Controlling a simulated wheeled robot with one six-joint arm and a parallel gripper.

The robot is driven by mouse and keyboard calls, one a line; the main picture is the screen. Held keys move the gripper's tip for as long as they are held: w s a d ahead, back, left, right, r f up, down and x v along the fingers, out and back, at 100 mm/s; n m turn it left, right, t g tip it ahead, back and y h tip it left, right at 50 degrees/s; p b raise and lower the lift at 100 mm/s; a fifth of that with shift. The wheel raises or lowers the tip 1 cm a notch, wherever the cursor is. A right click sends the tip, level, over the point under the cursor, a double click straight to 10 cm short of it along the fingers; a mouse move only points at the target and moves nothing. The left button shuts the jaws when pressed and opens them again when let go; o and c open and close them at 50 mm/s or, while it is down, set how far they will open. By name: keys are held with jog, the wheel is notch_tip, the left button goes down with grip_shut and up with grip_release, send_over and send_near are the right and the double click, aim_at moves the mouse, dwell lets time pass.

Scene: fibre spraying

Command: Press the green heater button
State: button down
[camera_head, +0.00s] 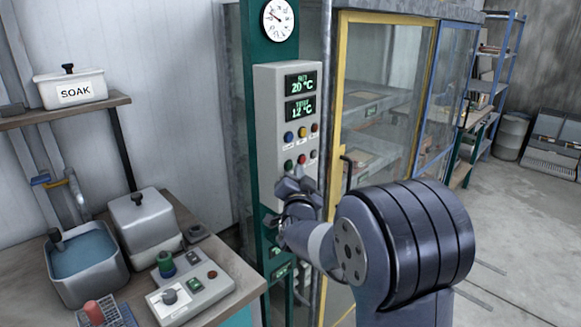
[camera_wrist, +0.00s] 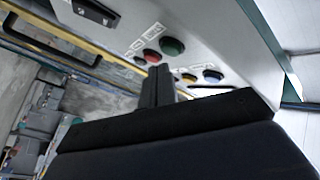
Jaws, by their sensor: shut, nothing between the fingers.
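The grey control box (camera_head: 285,85) hangs on a green post and carries two rows of coloured buttons. The green button (camera_head: 289,165) is at the left of the lower row. In the wrist view the green button (camera_wrist: 172,46) sits beside a red button (camera_wrist: 152,57), just beyond my fingertips. My gripper (camera_head: 296,188) is shut and empty, just below the lower row in the head view. In the wrist view my gripper (camera_wrist: 158,72) points at the panel, and its fingers hide part of the button area. I cannot tell how far the tips are from the panel.
The box has two lit displays (camera_head: 300,96). A glass cabinet with a yellow frame (camera_head: 339,110) stands close at the right. A workbench (camera_head: 225,245) at the left holds a small switch box (camera_head: 190,290) and metal containers.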

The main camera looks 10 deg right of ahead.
jog(key=shift+w+a, duration=0.2)
jog(key=shift+w, duration=0.1)
jog(key=shift+w+a+b, duration=0.3)
jog(key=shift+w+b, duration=0.05)
dwell(0.7)
dwell(0.3)
jog(key=shift+s+d+b, duration=0.55)
jog(key=shift+s+b, duration=0.1)
jog(key=shift+s, duration=0.05)
jog(key=s+d+b, duration=0.1)
jog(key=s, duration=0.1)
jog(key=s+d+b, duration=0.2)
dwell(0.3)
dwell(0.5)
